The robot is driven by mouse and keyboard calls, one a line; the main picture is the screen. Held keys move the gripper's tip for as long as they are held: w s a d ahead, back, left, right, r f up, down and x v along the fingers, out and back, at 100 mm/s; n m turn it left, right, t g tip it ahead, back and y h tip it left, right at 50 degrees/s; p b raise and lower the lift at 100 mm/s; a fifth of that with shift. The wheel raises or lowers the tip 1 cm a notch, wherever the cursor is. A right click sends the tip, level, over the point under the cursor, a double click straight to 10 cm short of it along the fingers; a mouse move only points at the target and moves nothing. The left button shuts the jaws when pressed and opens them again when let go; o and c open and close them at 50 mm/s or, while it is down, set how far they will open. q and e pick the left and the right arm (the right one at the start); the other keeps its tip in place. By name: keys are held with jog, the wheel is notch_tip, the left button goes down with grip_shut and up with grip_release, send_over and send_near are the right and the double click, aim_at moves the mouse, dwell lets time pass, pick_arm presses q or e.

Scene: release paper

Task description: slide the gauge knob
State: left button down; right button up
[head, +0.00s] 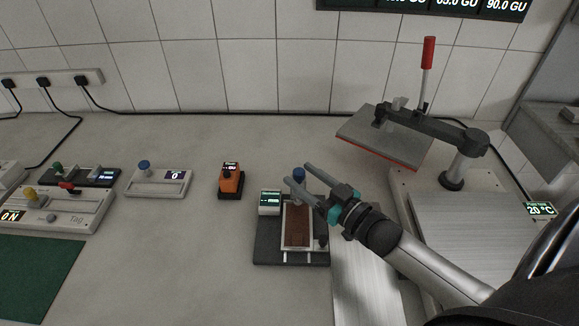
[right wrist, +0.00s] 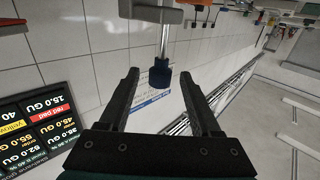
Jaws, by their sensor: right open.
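A blue knob (head: 299,173) stands at the back of a dark-based device (head: 262,248) with a small lit display (head: 270,203) and a brown panel (head: 298,225) in a pale frame. My right gripper (head: 297,176) is open, its two fingers reaching toward this knob from the right. In the right wrist view the blue knob (right wrist: 160,76), on a metal rod, shows between the tips of the open fingers (right wrist: 160,82); I cannot tell whether they touch it. Another blue knob (head: 144,167) sits on a white box (head: 158,184) further left. My left gripper is not in view.
An orange device (head: 230,181) stands between the white box and the dark-based device. A press with a red handle (head: 428,53) and raised plate (head: 383,137) is at right. Slider boxes (head: 64,213) and a green mat (head: 35,275) are at left. The front middle counter is clear.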

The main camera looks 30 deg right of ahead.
aim_at(294, 171)
jog(key=shift+x, duration=2.45)
jog(key=shift+c, duration=0.3)
grip_shut()
